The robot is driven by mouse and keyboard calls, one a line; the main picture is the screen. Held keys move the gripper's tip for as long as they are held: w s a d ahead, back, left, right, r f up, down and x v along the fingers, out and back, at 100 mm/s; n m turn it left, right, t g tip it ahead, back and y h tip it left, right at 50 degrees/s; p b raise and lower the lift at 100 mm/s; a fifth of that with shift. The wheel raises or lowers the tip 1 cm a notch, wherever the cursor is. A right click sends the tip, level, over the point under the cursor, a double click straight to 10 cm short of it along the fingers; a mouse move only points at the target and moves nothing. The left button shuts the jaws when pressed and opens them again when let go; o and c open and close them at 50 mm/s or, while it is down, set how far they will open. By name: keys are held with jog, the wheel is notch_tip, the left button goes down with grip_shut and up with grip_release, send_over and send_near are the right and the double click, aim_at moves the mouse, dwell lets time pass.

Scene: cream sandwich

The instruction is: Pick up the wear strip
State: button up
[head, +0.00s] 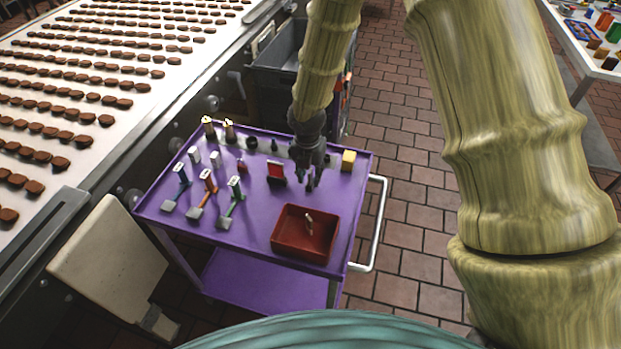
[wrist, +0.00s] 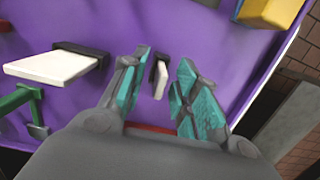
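A small, narrow white strip with a dark end, which looks like the wear strip (wrist: 161,77), shows between my fingertips in the wrist view, over the purple cart top. In the head view I cannot pick it out; my gripper seems to hide it. My gripper (head: 312,181) points down over the right part of the cart, just behind the red tray. In the wrist view my gripper (wrist: 162,88) is open, its teal fingers on either side of the strip with gaps showing. I cannot tell how far above the strip the fingertips are.
The purple cart (head: 255,150) holds a red tray (head: 285,247) with a small piece inside, a red block (head: 276,172), a yellow block (head: 348,160) and several green- and orange-handled tools. A wider white plate (wrist: 52,66) in a dark holder lies left of my fingers.

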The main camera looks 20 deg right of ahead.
grip_shut()
jog(key=shift+r, duration=0.1)
